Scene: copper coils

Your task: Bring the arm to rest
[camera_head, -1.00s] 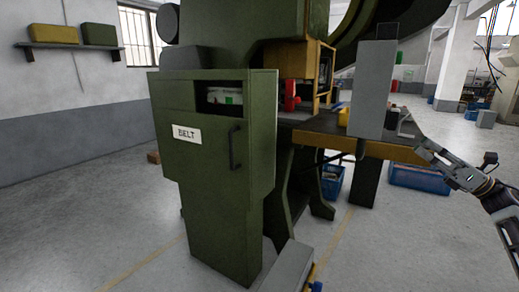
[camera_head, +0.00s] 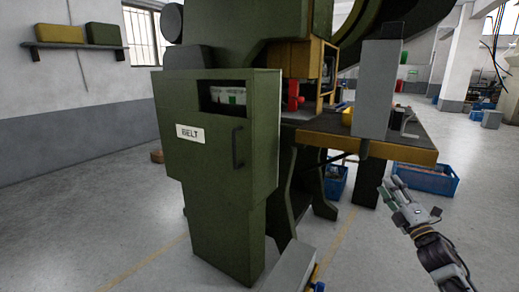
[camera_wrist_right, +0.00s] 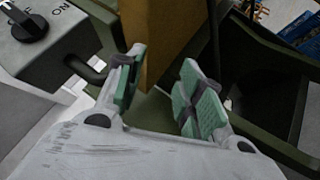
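My right gripper (camera_head: 393,192) is at the lower right of the head view, in front of and below the press table's front edge. In the right wrist view its two green-padded fingers (camera_wrist_right: 162,92) stand apart with nothing between them. A yellow-brown table edge (camera_wrist_right: 172,40) and dark green machine parts show behind the fingers. My left gripper is not in either view.
The green machine cabinet (camera_head: 222,160) labelled BELT stands left of centre. The table (camera_head: 410,151) with a grey box (camera_head: 376,90) juts out to the right. A blue crate (camera_head: 425,178) is on the floor beyond my right gripper. A knob (camera_wrist_right: 30,22) marked ON shows in the wrist view.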

